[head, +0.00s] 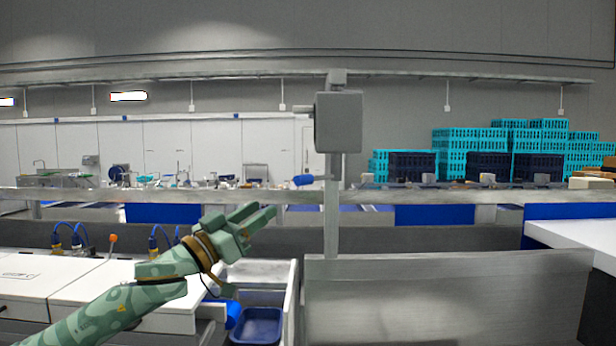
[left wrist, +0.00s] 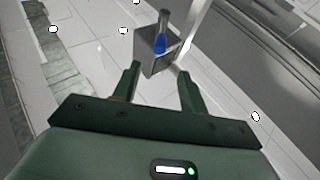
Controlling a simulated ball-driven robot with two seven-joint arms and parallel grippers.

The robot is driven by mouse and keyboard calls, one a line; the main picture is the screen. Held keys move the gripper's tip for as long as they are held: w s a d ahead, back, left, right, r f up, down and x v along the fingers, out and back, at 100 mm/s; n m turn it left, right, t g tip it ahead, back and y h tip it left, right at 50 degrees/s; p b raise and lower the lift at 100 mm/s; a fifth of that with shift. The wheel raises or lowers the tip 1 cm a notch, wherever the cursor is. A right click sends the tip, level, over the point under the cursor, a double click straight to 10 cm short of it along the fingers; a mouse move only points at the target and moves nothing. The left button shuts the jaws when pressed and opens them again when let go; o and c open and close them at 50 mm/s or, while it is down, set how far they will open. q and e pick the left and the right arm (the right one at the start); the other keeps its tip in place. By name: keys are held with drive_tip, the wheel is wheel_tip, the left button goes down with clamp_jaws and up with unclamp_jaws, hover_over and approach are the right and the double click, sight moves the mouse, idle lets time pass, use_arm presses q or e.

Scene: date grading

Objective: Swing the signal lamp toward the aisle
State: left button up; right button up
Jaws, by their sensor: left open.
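The signal lamp appears to be the small blue cylinder (head: 303,180) on a short grey arm at the left side of an upright grey post (head: 331,220). A grey box (head: 339,121) sits on the post above it. In the left wrist view the blue part (left wrist: 160,44) shows in front of a grey box face (left wrist: 152,63), just beyond the fingertips. My left gripper (head: 259,215) is open and empty, below and left of the lamp, apart from it. It also shows in the left wrist view (left wrist: 159,70). My right gripper is not in view.
A horizontal grey rail (head: 420,196) crosses behind the gripper. White cabinets (head: 120,290) and a dark blue bin (head: 257,326) lie below. A grey panel (head: 450,295) stands at the lower right. Turquoise crates (head: 470,140) are stacked far back right.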

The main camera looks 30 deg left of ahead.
sight(297, 185)
use_arm(q)
drive_tip(key=p+x, duration=0.6)
drive_tip(key=x, duration=0.8)
drive_tip(key=shift+w+p, duration=0.2)
drive_tip(key=shift+p, duration=0.15)
clamp_jaws()
